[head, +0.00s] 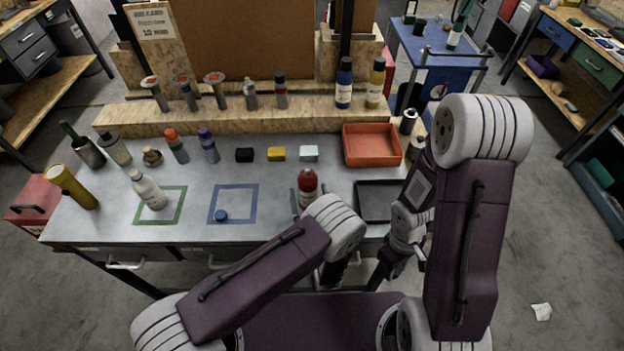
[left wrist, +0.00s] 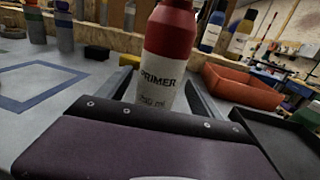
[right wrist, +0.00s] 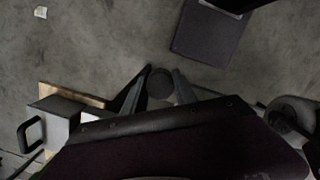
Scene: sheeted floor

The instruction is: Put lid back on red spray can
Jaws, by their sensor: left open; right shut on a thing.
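The red-topped can (head: 307,183) stands upright near the front edge of the grey table. In the left wrist view the can (left wrist: 168,70) has a white band reading PRIMER; its top is cut off. My left gripper (left wrist: 160,92) is open, with one finger on each side of the can's lower part. My right gripper (right wrist: 160,90) is shut on a dark round thing (right wrist: 160,82), low in front of the table with floor behind it. I cannot tell for sure whether this is the lid.
A black tray (head: 368,212) lies right of the can, with a red-orange bin (head: 371,158) behind it. A white bottle (head: 147,190) stands by the green outline. Several bottles line the back shelf.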

